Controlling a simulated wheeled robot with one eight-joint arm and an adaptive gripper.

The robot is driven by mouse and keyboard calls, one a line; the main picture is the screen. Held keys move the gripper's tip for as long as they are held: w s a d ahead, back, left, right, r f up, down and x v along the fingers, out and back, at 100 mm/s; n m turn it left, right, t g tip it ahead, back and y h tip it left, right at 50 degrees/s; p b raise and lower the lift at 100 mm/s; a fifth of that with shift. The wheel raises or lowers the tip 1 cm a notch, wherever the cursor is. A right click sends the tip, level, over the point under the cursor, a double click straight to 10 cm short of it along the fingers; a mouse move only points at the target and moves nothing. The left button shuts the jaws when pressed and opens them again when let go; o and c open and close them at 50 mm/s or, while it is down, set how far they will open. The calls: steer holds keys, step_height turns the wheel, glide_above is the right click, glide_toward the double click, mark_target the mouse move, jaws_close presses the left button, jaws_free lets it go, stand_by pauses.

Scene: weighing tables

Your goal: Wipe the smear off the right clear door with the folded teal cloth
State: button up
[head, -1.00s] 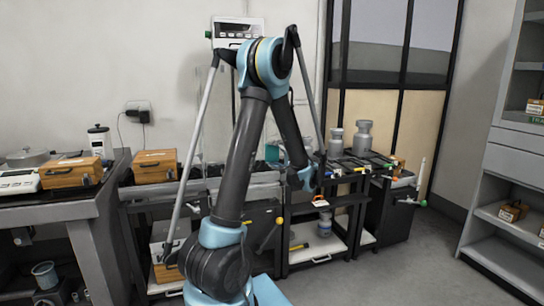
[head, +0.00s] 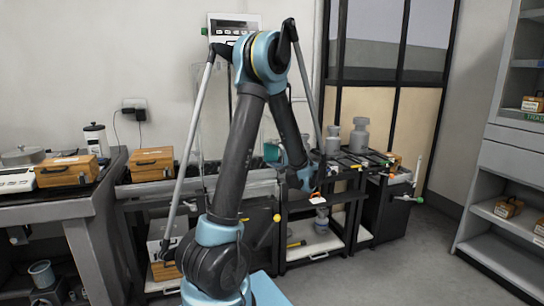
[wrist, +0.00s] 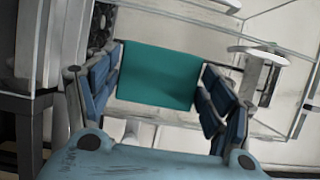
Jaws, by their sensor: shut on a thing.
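The folded teal cloth (wrist: 158,75) is held flat between the two fingers of my gripper (wrist: 157,92) in the wrist view. The gripper is shut on it. In the head view a small part of the cloth (head: 271,152) shows behind my arm, above the middle bench. Clear panels with pale edges (wrist: 285,70) stand beyond the cloth and to its right in the wrist view. I cannot tell which panel is the right door, or whether the cloth touches one. The smear cannot be made out.
Grey weights (head: 359,136) stand on the bench at the right. A wall display (head: 235,27) hangs above. A shelf unit (head: 494,190) stands at far right. The floor (head: 400,265) between is clear.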

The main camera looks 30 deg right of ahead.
steer(key=shift+w, duration=0.15)
steer(key=shift+w+d, duration=0.25)
steer(key=shift+w, duration=0.85)
steer(key=shift+w+d, duration=0.3)
steer(key=shift+w, duration=0.8)
steer(key=shift+w+d, duration=0.25)
steer(key=shift+w, duration=0.85)
steer(key=shift+w+d, duration=0.25)
steer(key=shift+w, duration=0.75)
steer(key=shift+d, duration=0.1)
steer(key=s+d, duration=0.1)
steer(key=d, duration=0.5)
steer(key=shift+s+d, duration=0.35)
steer(key=shift+a, duration=0.1)
